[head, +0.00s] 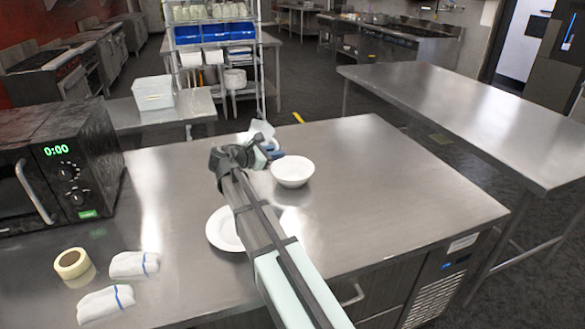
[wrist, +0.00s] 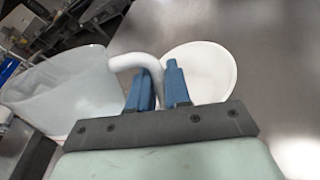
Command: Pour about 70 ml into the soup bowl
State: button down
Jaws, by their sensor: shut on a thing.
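The white soup bowl (head: 292,172) stands upright on the steel table in the head view. It also shows in the wrist view (wrist: 205,70), just beyond my fingers. My gripper (head: 272,153) is shut on the handle of a whitish, translucent jug (head: 262,129). In the wrist view the jug (wrist: 60,95) is at the left of my gripper (wrist: 158,85), and the blue fingers close on its curved handle. The jug is raised beside the bowl, on its far left side in the head view. I cannot tell how much liquid is in it, and no stream shows.
A white plate (head: 223,230) lies on the table, partly hidden by my arm. A black microwave (head: 62,165), a tape roll (head: 71,263) and folded white cloths (head: 134,265) are at the left. The table (head: 400,190) is clear to the right of the bowl.

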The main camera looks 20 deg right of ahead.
jog(key=shift+s+d+f+m+y, duration=0.15)
jog(key=shift+f+m+y, duration=0.1)
jog(key=shift+f, duration=0.15)
jog(key=shift+s+d+f+m+y, duration=0.1)
jog(key=shift+d+f+m+y, duration=0.05)
jog(key=shift+f+y, duration=0.15)
jog(key=shift+d+f+m+y, duration=0.25)
jog(key=shift+f+m+y, duration=0.1)
jog(key=shift+f, duration=0.1)
jog(key=shift+a+f+m+t+y, duration=0.15)
jog(key=shift+f+m+t+y, duration=0.15)
jog(key=shift+m+y, duration=0.25)
jog(key=shift+w+a+f+m+y, duration=0.2)
jog(key=shift+a+m+y, duration=0.2)
jog(key=shift+y, duration=0.35)
jog(key=shift+w+a+r+m+t+y, duration=0.2)
jog(key=shift+r+m+t+y, duration=0.1)
jog(key=shift+r+y, duration=0.15)
jog(key=shift+w+a+r+m+y, duration=0.1)
jog(key=shift+a+r+m+y, duration=0.25)
jog(key=shift+y, duration=0.3)
jog(key=shift+d+f+m+t+y, duration=0.25)
jog(key=shift+f+t+y, duration=0.1)
jog(key=shift+t, duration=0.15)
jog(key=shift+w+a+f+y, duration=0.2)
jog(key=shift+w+a+y, duration=0.05)
jog(key=shift+w+a, duration=0.1)
